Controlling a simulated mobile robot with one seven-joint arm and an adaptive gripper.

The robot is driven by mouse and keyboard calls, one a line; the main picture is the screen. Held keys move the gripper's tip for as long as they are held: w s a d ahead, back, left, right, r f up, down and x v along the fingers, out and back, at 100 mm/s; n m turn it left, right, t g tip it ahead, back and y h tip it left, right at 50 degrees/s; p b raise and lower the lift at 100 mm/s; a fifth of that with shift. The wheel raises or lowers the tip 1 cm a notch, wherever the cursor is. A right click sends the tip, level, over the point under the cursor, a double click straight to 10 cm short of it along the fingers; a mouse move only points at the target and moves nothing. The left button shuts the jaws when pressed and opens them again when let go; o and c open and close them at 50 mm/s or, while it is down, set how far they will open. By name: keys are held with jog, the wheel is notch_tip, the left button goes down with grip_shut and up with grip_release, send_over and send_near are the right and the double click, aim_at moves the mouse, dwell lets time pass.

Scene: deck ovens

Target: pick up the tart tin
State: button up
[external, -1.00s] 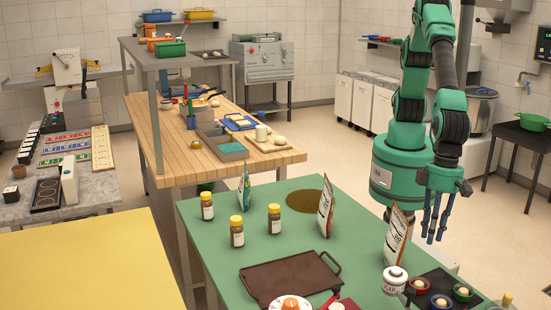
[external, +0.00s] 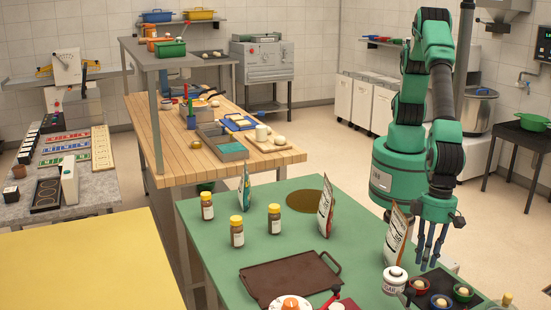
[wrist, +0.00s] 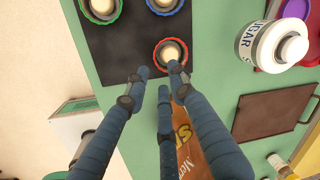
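Three fluted tart tins, each with a pale ball in it, sit on a black tray (wrist: 112,62): a red one (wrist: 170,54), a green one (wrist: 85,8) and a blue one (wrist: 165,4). In the external view the red tin (external: 419,286), green tin (external: 463,293) and blue tin (external: 440,302) are at the table's front right. My three-fingered gripper (external: 429,258) points down above the far side of the tray. In the wrist view its fingertips (wrist: 160,75) are apart and empty, close beside the red tin in the picture. The task does not say which tin.
A white sugar canister (wrist: 272,45) stands beside the tray. An upright packet (external: 396,235) stands close to my gripper, and it shows under my fingers in the wrist view (wrist: 205,150). A brown griddle (external: 290,278) lies further left on the green table.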

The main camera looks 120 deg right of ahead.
aim_at(419, 283)
jog(key=shift+f, duration=0.1)
jog(key=shift+w+a+f+b, duration=0.1)
jog(key=shift+f+b, duration=0.15)
jog(key=shift+f, duration=0.6)
jog(key=shift+w+d+f+b, duration=0.1)
jog(key=shift+f+b, duration=0.2)
jog(key=shift+f, duration=0.5)
jog(key=shift+w+a+f+b, duration=0.1)
jog(key=shift+f+b, duration=0.15)
jog(key=shift+f, duration=0.6)
grip_shut()
